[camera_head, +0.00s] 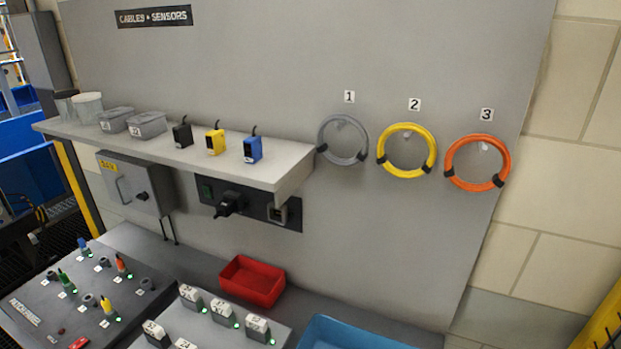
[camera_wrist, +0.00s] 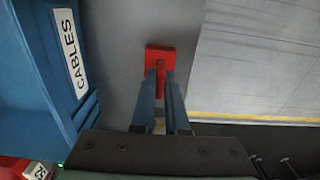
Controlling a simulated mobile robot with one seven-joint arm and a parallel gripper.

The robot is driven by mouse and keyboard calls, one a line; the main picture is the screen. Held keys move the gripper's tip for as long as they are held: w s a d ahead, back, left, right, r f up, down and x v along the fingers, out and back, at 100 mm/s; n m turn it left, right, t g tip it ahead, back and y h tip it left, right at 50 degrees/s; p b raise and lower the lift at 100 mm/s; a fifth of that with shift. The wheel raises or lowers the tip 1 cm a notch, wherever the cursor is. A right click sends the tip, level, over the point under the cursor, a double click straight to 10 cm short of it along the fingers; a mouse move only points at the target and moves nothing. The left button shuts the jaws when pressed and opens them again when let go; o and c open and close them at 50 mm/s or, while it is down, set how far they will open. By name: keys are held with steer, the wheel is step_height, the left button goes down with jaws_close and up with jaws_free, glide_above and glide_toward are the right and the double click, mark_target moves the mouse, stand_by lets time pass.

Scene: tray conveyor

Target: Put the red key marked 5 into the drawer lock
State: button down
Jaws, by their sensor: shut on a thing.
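My gripper (camera_wrist: 165,78) shows in the wrist view, its two blue fingers shut on a red key (camera_wrist: 159,54). The red head sticks out past the fingertips and a red part runs down between them. I cannot read a 5 on it. My gripper and this key do not show in the head view. No drawer lock can be made out for certain. A grey wall box (camera_head: 135,185) in the head view has a handle, a yellow label and a dark round fitting.
A blue bin marked CABLES (camera_wrist: 70,50) is close on the left in the wrist view. In the head view, a sloped panel (camera_head: 40,290) carries several coloured plugs. A red bin (camera_head: 252,281) and a blue bin (camera_head: 350,334) stand low down. A shelf (camera_head: 285,172) juts out above.

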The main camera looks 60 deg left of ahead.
steer(key=shift+r+p, duration=0.7)
steer(key=shift+r, duration=0.05)
step_height(320, 180, up, 4)
steer(key=p, duration=0.4)
steer(key=shift+a, duration=0.1)
stand_by(0.5)
